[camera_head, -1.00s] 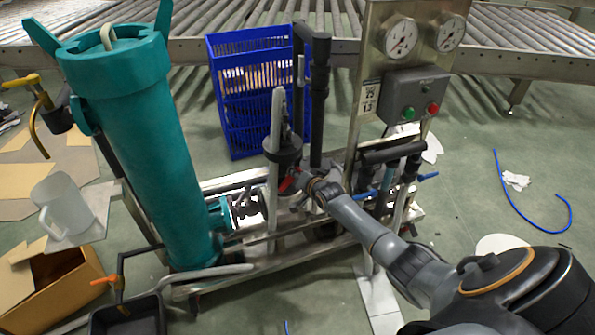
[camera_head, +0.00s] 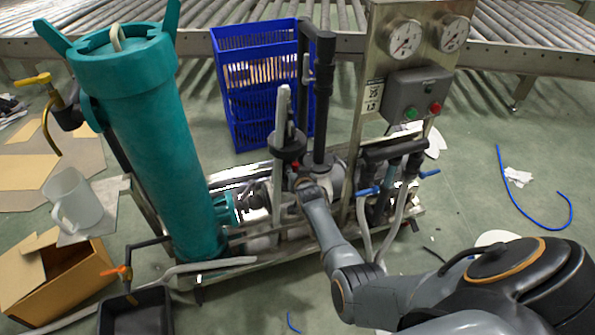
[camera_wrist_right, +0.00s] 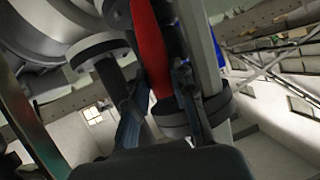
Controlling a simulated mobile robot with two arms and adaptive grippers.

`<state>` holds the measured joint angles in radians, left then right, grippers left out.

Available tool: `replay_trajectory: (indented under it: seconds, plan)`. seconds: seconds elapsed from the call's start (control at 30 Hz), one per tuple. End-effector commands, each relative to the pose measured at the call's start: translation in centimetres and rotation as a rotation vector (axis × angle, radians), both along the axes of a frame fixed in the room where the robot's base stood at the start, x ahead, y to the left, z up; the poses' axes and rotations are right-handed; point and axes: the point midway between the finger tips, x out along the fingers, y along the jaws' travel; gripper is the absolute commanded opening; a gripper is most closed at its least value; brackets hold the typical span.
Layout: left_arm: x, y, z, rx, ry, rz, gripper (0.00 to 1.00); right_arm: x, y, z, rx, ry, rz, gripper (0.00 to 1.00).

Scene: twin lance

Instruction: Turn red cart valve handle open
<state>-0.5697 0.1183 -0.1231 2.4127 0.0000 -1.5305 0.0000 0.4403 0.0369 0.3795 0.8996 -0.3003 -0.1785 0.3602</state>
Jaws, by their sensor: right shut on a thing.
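The red valve handle (camera_wrist_right: 150,45) stands as a long red bar between the fingers of my right gripper (camera_wrist_right: 160,85) in the right wrist view. The gripper is shut on it. In the head view my right gripper (camera_head: 301,182) reaches into the cart's pipework, and only a small red bit of the handle (camera_head: 294,165) shows above it. The arm and gripper hide the rest of the handle and the valve body. The handle sits low, close to dark vertical pipes (camera_head: 322,105). My left gripper is not in view.
A teal filter vessel (camera_head: 150,140) stands on the cart's left. A gauge panel (camera_head: 418,95) rises on the right, with blue-handled valves (camera_head: 368,190) below it. A blue crate (camera_head: 255,85) is behind. A black tray (camera_head: 137,313) and open carton (camera_head: 55,270) lie at lower left.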

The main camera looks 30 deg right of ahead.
Motion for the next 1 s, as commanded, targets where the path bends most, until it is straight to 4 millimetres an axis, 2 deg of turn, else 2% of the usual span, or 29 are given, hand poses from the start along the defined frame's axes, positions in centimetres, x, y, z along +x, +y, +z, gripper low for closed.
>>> replay_trajectory:
  seconds: [0.07, 0.4, 0.93, 0.97, 1.0]
  plan:
    - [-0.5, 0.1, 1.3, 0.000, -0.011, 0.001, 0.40, 0.0, 0.5, -0.5, -0.040, 0.012, 0.000, 0.00]
    - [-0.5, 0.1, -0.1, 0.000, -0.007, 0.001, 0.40, 0.1, 0.7, -0.3, -0.158, 0.041, 0.001, 0.00]
    - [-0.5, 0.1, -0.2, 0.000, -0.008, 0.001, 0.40, 0.1, 0.7, -0.1, -0.180, 0.045, 0.002, 0.00]
    - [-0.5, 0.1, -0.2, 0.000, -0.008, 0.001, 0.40, 0.1, 0.7, -0.1, -0.180, 0.044, 0.002, 0.31]
    - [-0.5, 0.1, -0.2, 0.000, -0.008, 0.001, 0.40, 0.1, 0.7, -0.1, -0.180, 0.044, 0.002, 0.39]
